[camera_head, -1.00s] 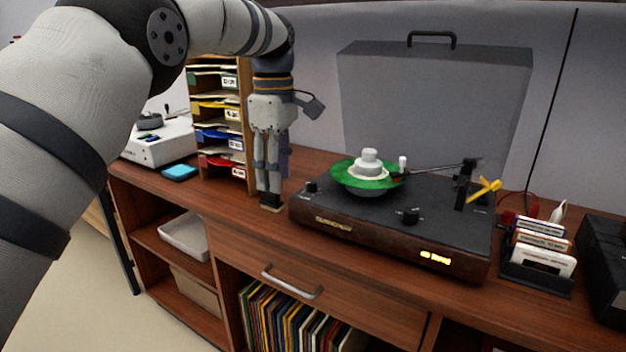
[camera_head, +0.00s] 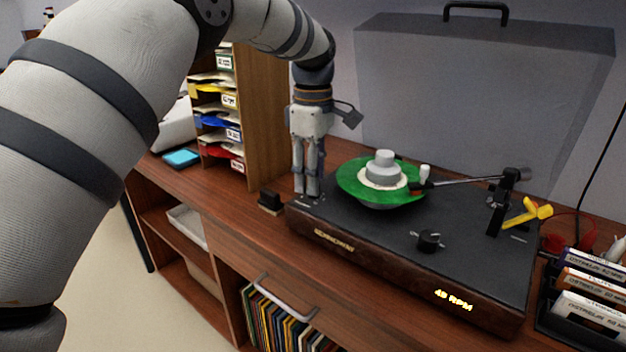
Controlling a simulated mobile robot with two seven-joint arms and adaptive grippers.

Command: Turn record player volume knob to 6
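The black record player (camera_head: 385,235) stands on the wooden cabinet. A green record (camera_head: 352,184) lies on its platter. That knob is now hidden by the fingers. The two fingers are close together with a narrow gap; whether they grip the knob cannot be seen. Another black knob (camera_head: 429,241) with a light pointer stands free at the front right of the deck. Its scale is too small to read. My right gripper is out of view.
The tonearm (camera_head: 465,181) and a yellow piece (camera_head: 527,213) are at the player's right. A lit display (camera_head: 454,300) reads 45 RPM. A small black block (camera_head: 270,201) lies left of the player. A paper sorter (camera_head: 262,120) stands behind my arm.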

